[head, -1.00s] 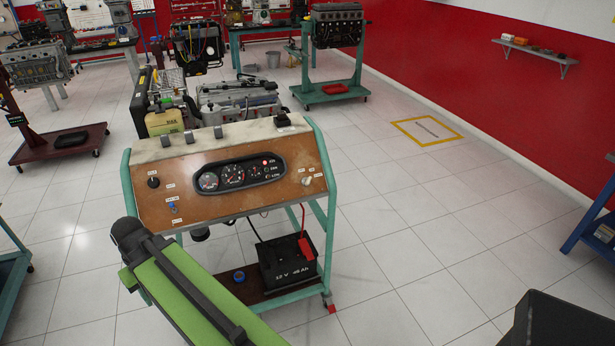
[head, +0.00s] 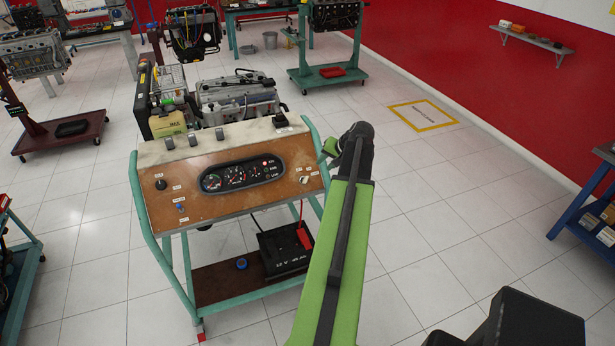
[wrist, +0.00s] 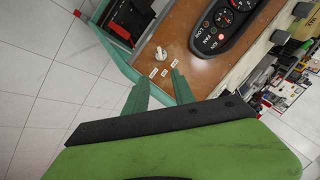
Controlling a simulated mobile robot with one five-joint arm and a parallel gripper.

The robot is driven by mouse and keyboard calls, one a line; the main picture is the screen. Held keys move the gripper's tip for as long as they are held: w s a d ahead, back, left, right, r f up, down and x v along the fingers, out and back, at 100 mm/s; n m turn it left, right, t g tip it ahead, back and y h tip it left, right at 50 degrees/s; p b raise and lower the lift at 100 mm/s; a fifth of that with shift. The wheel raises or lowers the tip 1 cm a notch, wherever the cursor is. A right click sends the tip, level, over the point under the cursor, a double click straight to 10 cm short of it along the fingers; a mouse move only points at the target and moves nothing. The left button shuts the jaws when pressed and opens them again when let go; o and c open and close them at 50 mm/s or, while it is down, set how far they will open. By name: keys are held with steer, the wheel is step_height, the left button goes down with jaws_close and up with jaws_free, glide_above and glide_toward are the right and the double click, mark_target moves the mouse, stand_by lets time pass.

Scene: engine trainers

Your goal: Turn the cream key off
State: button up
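The cream key (head: 304,180) sits at the right end of the brown instrument panel (head: 225,197). In the wrist view the cream key (wrist: 160,54) stands out from the panel, with small white labels beside it. My gripper (wrist: 161,77) is open and empty there; its two green fingers point toward the key from either side of the labels, short of it. In the head view my gripper (head: 328,150) is beside the panel's right edge, partly hidden by my arm. No contact with the key shows. I cannot tell which label the key points to.
The gauge cluster (head: 243,173) has a lit red lamp. A black knob (head: 160,184) and a blue switch (head: 180,207) are on the panel's left. The teal frame (head: 160,245) edges the panel, and a battery (head: 285,252) stands below.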

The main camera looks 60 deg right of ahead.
mark_target(308, 177)
steer(key=b+x, duration=1.3)
steer(key=x, duration=0.3)
steer(key=shift+a+f, duration=0.1)
steer(key=shift+f, duration=0.2)
steer(key=shift+w+f+b, duration=0.25)
steer(key=shift+w+b, duration=0.1)
steer(key=shift+w, duration=0.1)
jaws_close()
steer(key=shift+s, duration=0.1)
